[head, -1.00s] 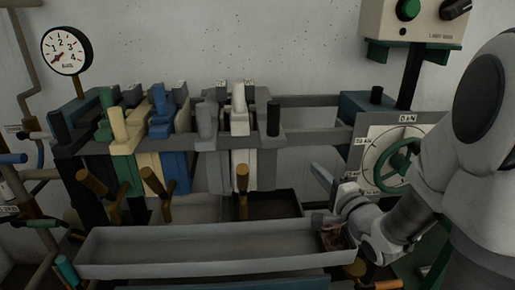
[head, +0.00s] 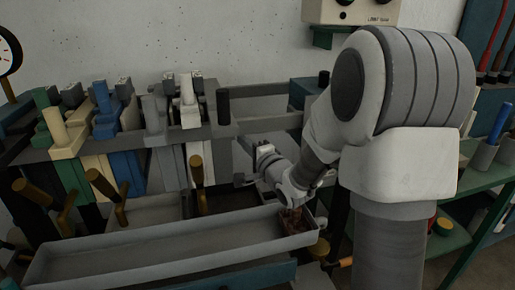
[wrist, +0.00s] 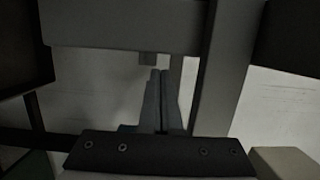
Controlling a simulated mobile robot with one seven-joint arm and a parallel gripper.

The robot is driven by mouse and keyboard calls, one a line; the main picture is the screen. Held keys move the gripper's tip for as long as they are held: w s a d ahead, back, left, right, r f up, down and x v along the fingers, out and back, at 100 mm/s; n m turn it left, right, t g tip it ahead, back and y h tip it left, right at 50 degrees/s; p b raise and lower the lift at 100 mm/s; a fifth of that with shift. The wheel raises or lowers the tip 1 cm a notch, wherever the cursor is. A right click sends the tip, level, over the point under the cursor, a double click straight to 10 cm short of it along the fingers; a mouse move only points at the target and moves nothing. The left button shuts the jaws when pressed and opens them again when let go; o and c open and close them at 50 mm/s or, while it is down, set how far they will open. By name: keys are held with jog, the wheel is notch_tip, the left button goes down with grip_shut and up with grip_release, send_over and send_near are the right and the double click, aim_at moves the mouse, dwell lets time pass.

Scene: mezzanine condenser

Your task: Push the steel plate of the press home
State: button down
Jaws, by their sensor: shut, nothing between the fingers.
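The press holds a row of upright plates between two side rails. The grey plate, which I take for the steel one (head: 155,121), stands between the blue plate (head: 107,112) and the pale plate (head: 189,106) in the head view. My gripper (head: 240,180) is right of the row, low beside the front rail, with its tips pointing left and apart from the plates as far as I can see. In the wrist view its two fingers (wrist: 164,75) lie together and empty, below a broad grey bar (wrist: 120,32). The grey plate's lower part is partly hidden.
A long grey trough (head: 160,248) lies in front of the press, close below my gripper. Wooden handles (head: 103,185) stick up before the plates. The rails have an open gap right of the black-handled end (head: 223,106). A green shelf (head: 485,178) stands at the right.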

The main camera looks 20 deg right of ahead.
aim_at(228, 145)
jog(key=shift+a, duration=0.65)
jog(key=shift+a+b, duration=0.45)
jog(key=shift+a, duration=1.35)
jog(key=shift+d, duration=0.15)
